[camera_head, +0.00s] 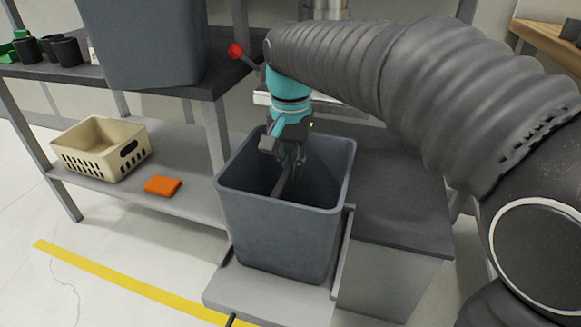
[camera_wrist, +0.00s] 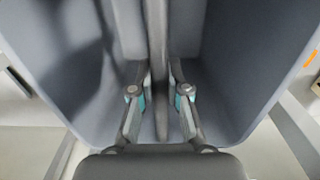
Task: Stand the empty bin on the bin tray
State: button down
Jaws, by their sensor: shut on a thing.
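The grey empty bin (camera_head: 280,235) is upright at the light grey bin tray (camera_head: 262,302), between its raised side rails. I cannot tell whether its base rests fully on the tray. My gripper (camera_head: 287,165) reaches down into the bin's open top and is shut on the upright bar across its middle. In the wrist view the fingers (camera_wrist: 160,82) close on both sides of that bar, with the bin's inner walls (camera_wrist: 75,70) around them. The bin's floor and underside are hidden.
A second grey bin (camera_head: 140,45) stands on the upper shelf at left, near dark cups (camera_head: 66,50). A cream basket (camera_head: 100,150) and an orange block (camera_head: 162,186) are on the lower shelf. A dark-topped cabinet (camera_head: 400,215) is close at right. A yellow floor line (camera_head: 120,284) runs in front.

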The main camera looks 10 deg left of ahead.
jog(key=c, duration=1.6)
grip_release()
jog(key=shift+f, duration=0.1)
jog(key=o, duration=0.4)
jog(key=shift+o, duration=0.2)
notch_tip(320, 180, up, 12)
jog(key=p, duration=0.2)
jog(key=shift+r+p, duration=0.2)
jog(key=shift+p, duration=0.1)
